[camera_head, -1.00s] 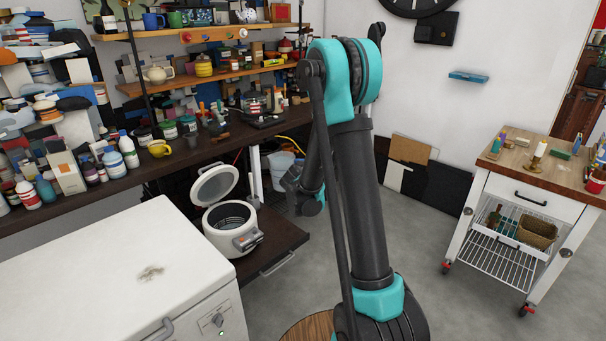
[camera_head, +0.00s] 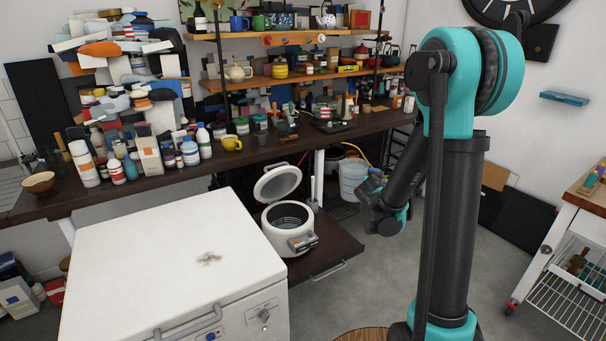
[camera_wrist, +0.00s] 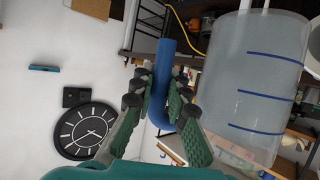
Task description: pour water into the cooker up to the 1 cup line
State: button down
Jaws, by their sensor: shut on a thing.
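The white cooker (camera_head: 275,242) stands on a low dark pull-out shelf in the head view. Its lid (camera_head: 278,184) is raised and its grey inner pot (camera_head: 289,214) is exposed; any water inside cannot be made out. My gripper (camera_wrist: 162,98) is shut on the blue handle (camera_wrist: 163,60) of a clear measuring jug (camera_wrist: 262,75) with blue level lines. In the head view the jug (camera_head: 352,180) is to the right of the cooker, apart from it, and looks upright. My gripper (camera_head: 374,208) is beside it. Water in the jug cannot be clearly told.
A white chest (camera_head: 165,255) stands left of the cooker. A dark counter (camera_head: 230,160) crowded with bottles and jars runs above and behind it. A white post (camera_head: 319,178) stands between cooker and jug. A white cart (camera_head: 560,255) is at the right; grey floor lies open before it.

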aim_at(289, 233)
jog(key=i+l, duration=0.15)
jog(key=l, duration=0.2)
jog(key=i+l, duration=0.15)
jog(key=l, duration=0.25)
jog(key=i+l, duration=0.1)
jog(key=l, duration=0.25)
jog(key=i+l, duration=0.15)
jog(key=l, duration=0.2)
jog(key=u, duration=2.15)
